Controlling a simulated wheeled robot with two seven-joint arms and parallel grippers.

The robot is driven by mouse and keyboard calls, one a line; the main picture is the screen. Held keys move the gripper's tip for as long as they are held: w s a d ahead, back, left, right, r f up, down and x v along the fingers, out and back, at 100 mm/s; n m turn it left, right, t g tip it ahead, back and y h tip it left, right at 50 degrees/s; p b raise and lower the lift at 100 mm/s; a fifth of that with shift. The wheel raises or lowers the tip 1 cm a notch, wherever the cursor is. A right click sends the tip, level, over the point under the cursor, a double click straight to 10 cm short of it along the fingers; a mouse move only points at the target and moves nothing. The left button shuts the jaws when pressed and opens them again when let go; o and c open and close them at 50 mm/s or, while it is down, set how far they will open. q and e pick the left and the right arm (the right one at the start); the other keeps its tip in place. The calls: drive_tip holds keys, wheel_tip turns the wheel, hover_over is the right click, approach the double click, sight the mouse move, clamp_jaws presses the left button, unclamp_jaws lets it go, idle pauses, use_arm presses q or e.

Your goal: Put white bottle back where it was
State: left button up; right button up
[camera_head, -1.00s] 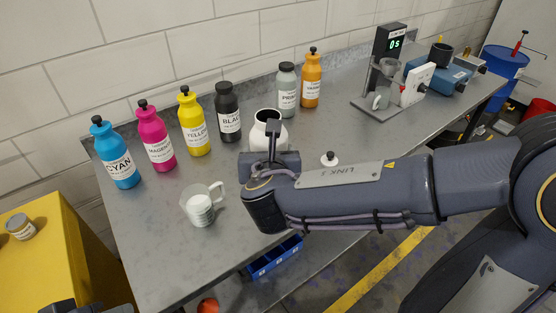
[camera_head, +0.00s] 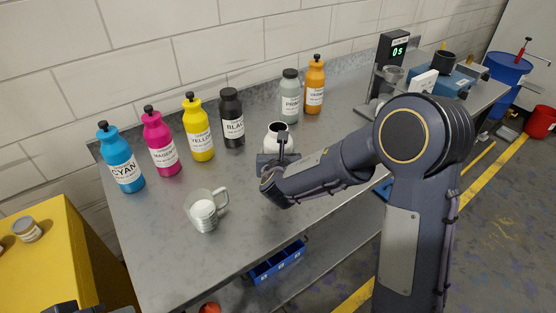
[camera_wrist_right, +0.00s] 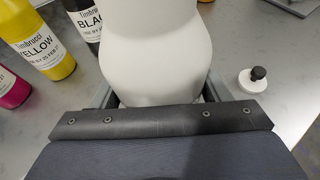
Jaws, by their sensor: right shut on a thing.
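The white bottle (camera_head: 279,134) is upright and uncapped, in front of the gap between the black bottle (camera_head: 232,118) and the grey primer bottle (camera_head: 290,97). My right gripper (camera_head: 279,158) is shut around it from the front. The white bottle's body (camera_wrist_right: 155,50) fills the upper middle of the right wrist view, between the fingers (camera_wrist_right: 155,98). Its base is hidden, so I cannot tell whether it touches the table. A white cap with a black knob (camera_wrist_right: 252,79) lies on the table to its right. Only small dark parts, possibly my left gripper, show at the head view's bottom left.
Cyan (camera_head: 121,160), magenta (camera_head: 160,145) and yellow (camera_head: 198,130) bottles line the back left; an orange bottle (camera_head: 315,86) stands further right. A glass beaker (camera_head: 205,212) with white contents stands front left. A scale stand (camera_head: 392,62) is at the far right.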

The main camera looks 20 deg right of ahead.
wheel_tip(320, 180, down, 2)
drive_tip(key=shift+f, duration=0.1)
drive_tip(key=shift+f, duration=0.1)
drive_tip(key=o, duration=1.6)
